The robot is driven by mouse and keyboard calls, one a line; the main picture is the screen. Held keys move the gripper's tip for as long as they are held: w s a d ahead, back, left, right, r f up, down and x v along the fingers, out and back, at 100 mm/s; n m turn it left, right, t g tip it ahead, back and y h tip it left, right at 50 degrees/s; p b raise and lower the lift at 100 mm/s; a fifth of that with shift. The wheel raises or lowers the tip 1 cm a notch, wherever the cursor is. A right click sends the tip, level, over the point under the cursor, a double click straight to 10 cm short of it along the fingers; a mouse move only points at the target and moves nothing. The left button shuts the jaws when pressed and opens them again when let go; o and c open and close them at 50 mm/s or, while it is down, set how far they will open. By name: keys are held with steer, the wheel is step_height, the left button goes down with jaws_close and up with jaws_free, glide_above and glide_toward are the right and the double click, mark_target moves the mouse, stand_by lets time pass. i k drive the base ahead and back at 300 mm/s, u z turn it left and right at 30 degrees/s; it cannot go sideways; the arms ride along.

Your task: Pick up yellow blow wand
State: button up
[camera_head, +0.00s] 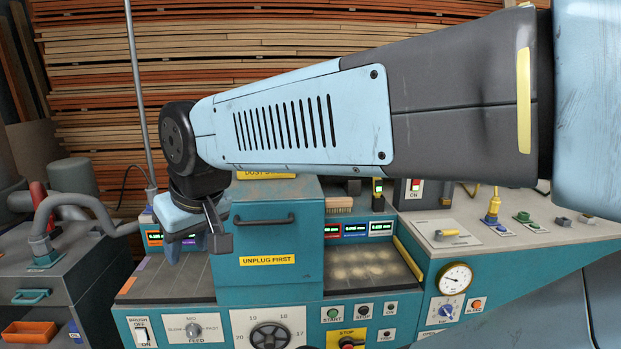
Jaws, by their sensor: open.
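A small yellow tool (492,206), which looks like the blow wand, stands upright on the right part of the machine top, with a thin yellow piece rising from it. Its lower end meets a blue base. My gripper (197,243) is at the left, over the left side of the machine, beside the teal hood. It is open, and I see nothing between its fingers. It is far to the left of the yellow tool and apart from it. My arm spans the upper picture and hides what is behind it.
The teal hood (268,240) stands right of my gripper. A plate with a yellow lever (447,233) and a green fitting (524,217) flank the yellow tool. A grey cabinet with a pipe (75,262) stands left.

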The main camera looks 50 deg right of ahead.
mark_target(376, 195)
steer(key=u, duration=0.55)
steer(key=k, duration=1.45)
steer(key=z, duration=2.85)
steer(key=k, duration=0.1)
steer(key=u, duration=0.75)
steer(key=i, duration=1.1)
steer(key=u, duration=0.1)
